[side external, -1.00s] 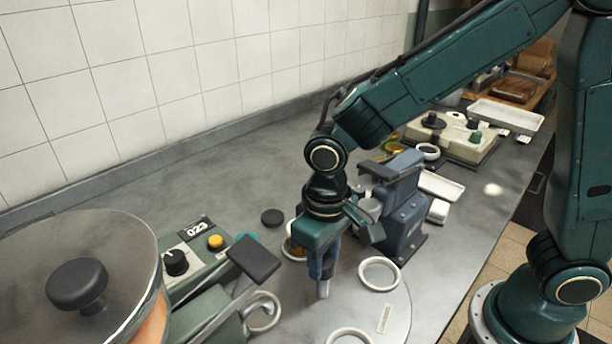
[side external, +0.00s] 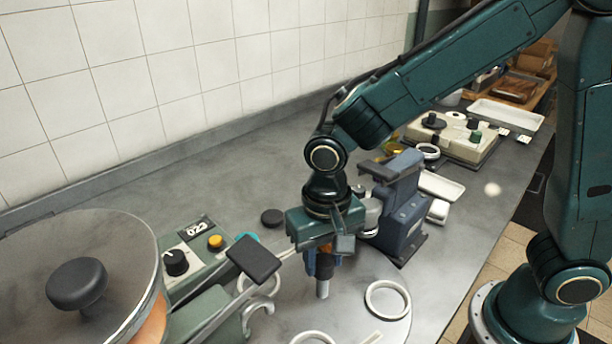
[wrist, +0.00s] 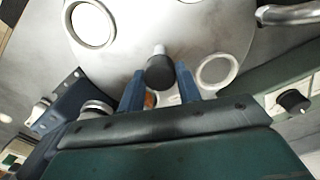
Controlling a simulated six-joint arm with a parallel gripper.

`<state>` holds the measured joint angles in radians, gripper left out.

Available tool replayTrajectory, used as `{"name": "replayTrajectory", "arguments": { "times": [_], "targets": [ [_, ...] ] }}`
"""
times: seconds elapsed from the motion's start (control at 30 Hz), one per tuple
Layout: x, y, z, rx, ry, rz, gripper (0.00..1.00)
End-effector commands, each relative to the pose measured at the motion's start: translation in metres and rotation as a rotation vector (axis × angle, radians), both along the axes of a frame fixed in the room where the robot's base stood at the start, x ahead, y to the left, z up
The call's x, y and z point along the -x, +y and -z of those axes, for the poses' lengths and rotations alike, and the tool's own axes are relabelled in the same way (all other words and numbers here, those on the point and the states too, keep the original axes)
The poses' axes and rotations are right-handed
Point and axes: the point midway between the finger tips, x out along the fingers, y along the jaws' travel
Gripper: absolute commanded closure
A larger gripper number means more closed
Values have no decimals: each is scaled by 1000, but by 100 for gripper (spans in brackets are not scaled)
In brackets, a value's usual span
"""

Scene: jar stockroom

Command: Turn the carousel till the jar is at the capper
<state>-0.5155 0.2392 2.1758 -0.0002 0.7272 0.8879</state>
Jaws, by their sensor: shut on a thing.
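The carousel (side external: 350,318) is a grey disc with white ring nests. My gripper (side external: 322,270) stands over it, pointing down, with its blue fingers on either side of a black knob (wrist: 160,73) on a metal post (side external: 323,290). The capper (side external: 402,210) is the blue-grey stand right of my gripper; in the wrist view it is at left (wrist: 58,103). A small orange patch (wrist: 150,100), seemingly the jar, shows behind the knob in the wrist view. My gripper hides most of it in the side view, so its exact nest cannot be told.
A green control box (side external: 185,265) with a black dial and an orange button stands left of the carousel. A large lidded vessel (side external: 85,260) fills the left foreground. A black disc (side external: 272,217) lies behind. The bench along the wall is mostly clear.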

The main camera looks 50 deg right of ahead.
Motion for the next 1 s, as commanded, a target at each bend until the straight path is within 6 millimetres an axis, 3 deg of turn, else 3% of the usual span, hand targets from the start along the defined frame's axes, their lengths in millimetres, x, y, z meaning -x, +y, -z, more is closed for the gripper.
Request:
{"name": "replayTrajectory", "arguments": {
  "times": [1.0],
  "targets": [
    [-1, 0, -1, -3, -3, 498, 100]
  ]
}}
